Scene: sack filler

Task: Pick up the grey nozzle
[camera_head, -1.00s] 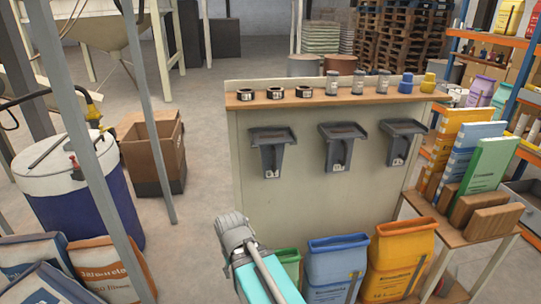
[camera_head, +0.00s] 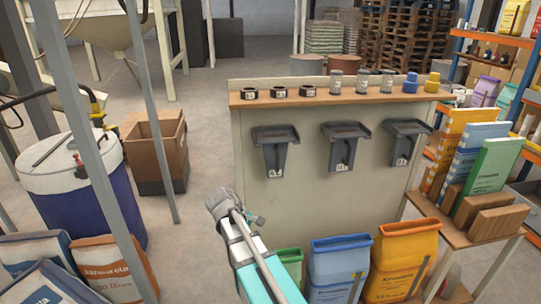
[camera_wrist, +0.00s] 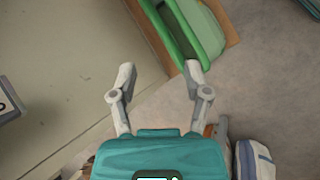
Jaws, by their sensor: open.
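Three grey funnel-shaped nozzles hang in a row on the front of the beige panel, in the head view: left (camera_head: 275,150), middle (camera_head: 343,148) and right (camera_head: 401,146). Each has a small white label low on it. My gripper (camera_head: 236,208) is below and left of the left one, apart from it. In the wrist view my gripper (camera_wrist: 160,70) has its two fingers spread, with nothing between them. A grey piece with a white label (camera_wrist: 6,105) is cut off at the left edge there; I cannot tell which nozzle it is.
The panel's wooden top shelf (camera_head: 310,97) holds dark rings, grey cylinders and blue and yellow pieces. Green, blue (camera_head: 338,268) and yellow (camera_head: 403,260) sacks stand at the panel's foot. A bench (camera_head: 455,230) with boards is at right. Grey posts (camera_head: 95,165) stand at left.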

